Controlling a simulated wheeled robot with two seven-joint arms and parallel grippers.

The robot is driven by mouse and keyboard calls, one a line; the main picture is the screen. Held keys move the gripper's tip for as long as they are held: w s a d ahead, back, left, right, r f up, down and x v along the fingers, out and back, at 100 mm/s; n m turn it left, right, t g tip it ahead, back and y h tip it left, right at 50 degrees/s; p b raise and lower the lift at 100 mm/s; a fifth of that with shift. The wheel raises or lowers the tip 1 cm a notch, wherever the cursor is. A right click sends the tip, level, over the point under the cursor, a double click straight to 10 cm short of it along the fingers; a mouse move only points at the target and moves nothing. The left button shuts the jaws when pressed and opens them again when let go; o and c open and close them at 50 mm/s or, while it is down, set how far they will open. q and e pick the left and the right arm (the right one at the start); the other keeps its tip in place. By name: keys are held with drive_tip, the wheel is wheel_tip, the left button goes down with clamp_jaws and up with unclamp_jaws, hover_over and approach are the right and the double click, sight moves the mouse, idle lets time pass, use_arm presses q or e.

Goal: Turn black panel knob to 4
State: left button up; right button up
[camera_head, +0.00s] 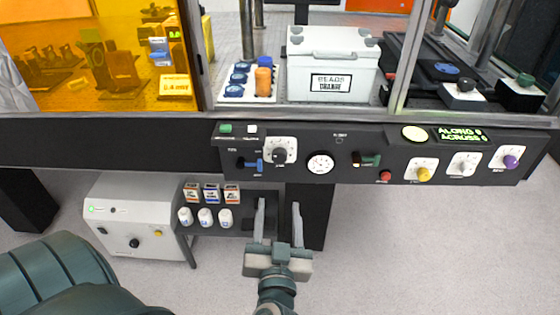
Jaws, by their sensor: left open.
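The black panel knob (279,156) sits on a white square dial plate in the left part of the dark control panel (340,185). The marks on its dial are too small to read, so I cannot tell its setting. My left gripper (279,208) is open and empty, its two pale fingers pointing up the picture toward the panel. It shows below the knob in the picture and is apart from it. My right gripper is out of view.
Beside the knob are a blue lever (250,164), a white round dial (320,163) and a green-handled control (367,160). Farther right are a red button (384,176), a yellow knob (424,174) and a purple knob (510,161). A shelf with small bottles (205,217) stands lower left.

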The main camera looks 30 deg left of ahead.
use_arm(q)
drive_tip(key=p, duration=0.2)
approach(279, 160)
drive_tip(key=p+x, duration=0.2)
drive_tip(key=x, duration=0.7)
drive_tip(key=shift+w, duration=0.15)
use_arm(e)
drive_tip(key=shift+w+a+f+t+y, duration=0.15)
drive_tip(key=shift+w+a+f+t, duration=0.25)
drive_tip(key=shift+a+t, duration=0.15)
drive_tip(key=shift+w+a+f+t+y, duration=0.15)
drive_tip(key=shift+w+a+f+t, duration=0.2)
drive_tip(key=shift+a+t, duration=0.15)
use_arm(q)
drive_tip(key=shift+c, duration=0.2)
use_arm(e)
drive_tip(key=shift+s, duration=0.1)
use_arm(q)
drive_tip(key=c, duration=1)
